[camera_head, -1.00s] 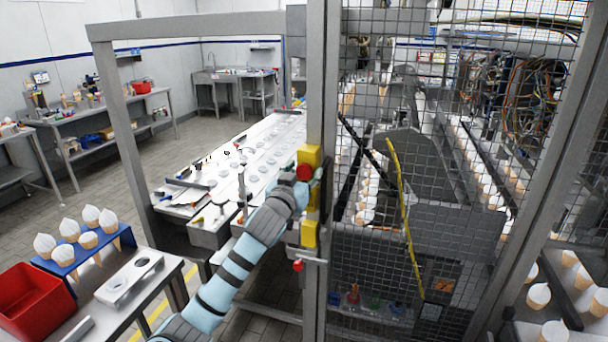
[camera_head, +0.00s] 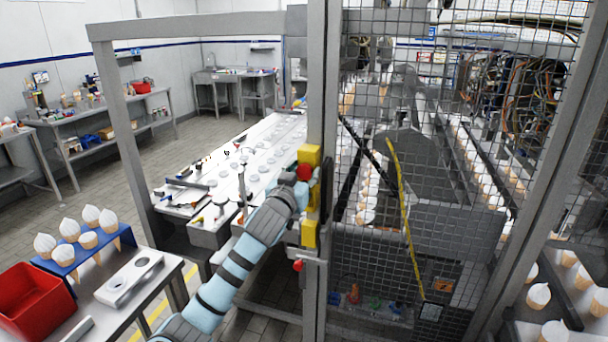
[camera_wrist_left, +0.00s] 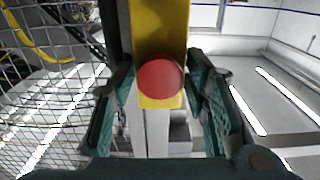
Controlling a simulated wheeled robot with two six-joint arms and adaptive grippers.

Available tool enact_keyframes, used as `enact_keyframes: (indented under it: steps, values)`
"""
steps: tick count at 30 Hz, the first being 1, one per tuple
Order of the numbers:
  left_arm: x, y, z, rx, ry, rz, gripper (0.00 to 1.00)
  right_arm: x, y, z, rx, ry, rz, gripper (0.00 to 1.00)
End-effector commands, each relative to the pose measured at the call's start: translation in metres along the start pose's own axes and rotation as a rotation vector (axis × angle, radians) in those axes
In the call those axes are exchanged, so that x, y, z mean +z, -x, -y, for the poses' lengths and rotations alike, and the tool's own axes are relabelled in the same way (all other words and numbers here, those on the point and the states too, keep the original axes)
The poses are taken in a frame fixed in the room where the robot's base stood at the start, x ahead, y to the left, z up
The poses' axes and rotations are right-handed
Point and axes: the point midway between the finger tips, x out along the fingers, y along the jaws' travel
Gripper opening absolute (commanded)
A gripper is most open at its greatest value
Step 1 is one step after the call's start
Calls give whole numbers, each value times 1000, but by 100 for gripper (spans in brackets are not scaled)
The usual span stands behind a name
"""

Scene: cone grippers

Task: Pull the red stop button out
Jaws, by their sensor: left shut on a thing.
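The red stop button (camera_head: 305,172) sits on the front of a yellow box (camera_head: 309,154) on the grey post of the machine cage. In the left wrist view the round red button (camera_wrist_left: 160,79) faces the camera in front of the yellow housing (camera_wrist_left: 160,38). My left gripper (camera_head: 302,181) is at the button. In the wrist view its green fingers (camera_wrist_left: 161,85) stand on either side of the button and are shut on it. The exact contact is partly hidden. My right gripper is not in view.
Another yellow box (camera_head: 309,233) and a small red knob (camera_head: 298,265) are lower on the post (camera_head: 316,100). Wire mesh (camera_head: 450,130) closes off the machine at right. A steel table (camera_head: 250,160) with tools stands behind my left arm. A red bin (camera_head: 32,300) is at lower left.

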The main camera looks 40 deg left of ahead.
Motion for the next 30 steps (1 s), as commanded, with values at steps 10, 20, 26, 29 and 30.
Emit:
enact_keyframes:
  steps: [10, 20, 26, 29, 30]
  values:
    - [1, 7, 0, -1, -2, 1, 14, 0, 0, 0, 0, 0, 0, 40]
    - [5, 13, 2, -4, 1, 12, 14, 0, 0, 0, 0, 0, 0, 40]
    - [5, 14, 2, -3, 1, 12, 12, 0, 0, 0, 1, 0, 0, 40]
    - [5, 15, 1, -2, 1, 10, 5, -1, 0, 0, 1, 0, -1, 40]
    - [4, 16, 1, -1, 0, 9, 4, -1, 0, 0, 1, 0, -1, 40]
